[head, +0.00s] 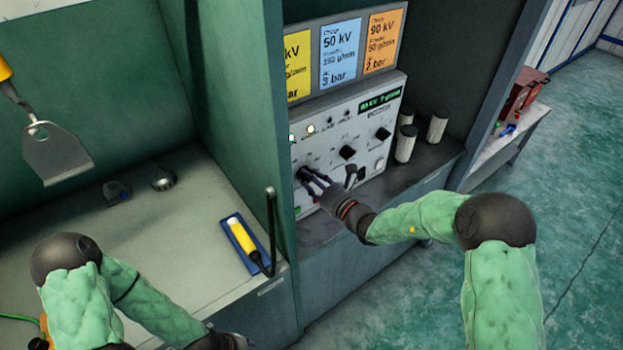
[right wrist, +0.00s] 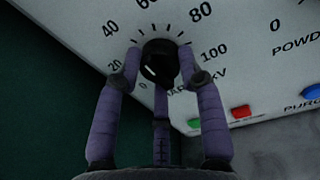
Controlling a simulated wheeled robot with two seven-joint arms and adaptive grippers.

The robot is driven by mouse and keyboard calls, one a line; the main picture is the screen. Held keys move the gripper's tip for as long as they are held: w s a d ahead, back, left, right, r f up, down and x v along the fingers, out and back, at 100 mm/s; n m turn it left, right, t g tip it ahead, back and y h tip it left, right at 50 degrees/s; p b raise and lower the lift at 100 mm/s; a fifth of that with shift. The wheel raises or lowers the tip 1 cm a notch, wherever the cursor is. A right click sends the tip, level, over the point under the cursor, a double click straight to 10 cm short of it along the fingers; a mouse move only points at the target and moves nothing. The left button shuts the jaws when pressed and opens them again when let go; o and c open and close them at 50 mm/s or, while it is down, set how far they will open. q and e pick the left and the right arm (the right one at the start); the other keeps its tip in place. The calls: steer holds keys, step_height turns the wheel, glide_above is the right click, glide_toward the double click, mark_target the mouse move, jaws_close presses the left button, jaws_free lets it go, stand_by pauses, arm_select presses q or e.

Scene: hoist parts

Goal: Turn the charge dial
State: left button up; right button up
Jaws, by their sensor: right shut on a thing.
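The charge dial (right wrist: 159,62) is a round black knob with a white pointer mark, on a white panel scale numbered from 0 to 100. The mark points toward the lower left or upper right; I cannot tell which end leads. My right gripper (right wrist: 160,60) is shut on the dial, one purple finger on its left, one on its right, another below. In the head view, my right gripper (head: 312,180) reaches the lower left of the white control panel (head: 330,150). My left arm ends at the bottom edge; its fingers are not clearly visible.
Two more black knobs (head: 347,152) sit right of the dial. Yellow, blue and orange cards (head: 340,54) stand above the panel. White cylinders (head: 405,143) stand right of it. A green partition (head: 232,110) rises at its left. A yellow-handled tool (head: 242,235) lies on the left bench.

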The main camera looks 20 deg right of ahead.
steer(key=shift+r, duration=0.15)
steer(key=o, duration=1.1)
steer(key=shift+o, duration=0.2)
steer(key=v, duration=1.2)
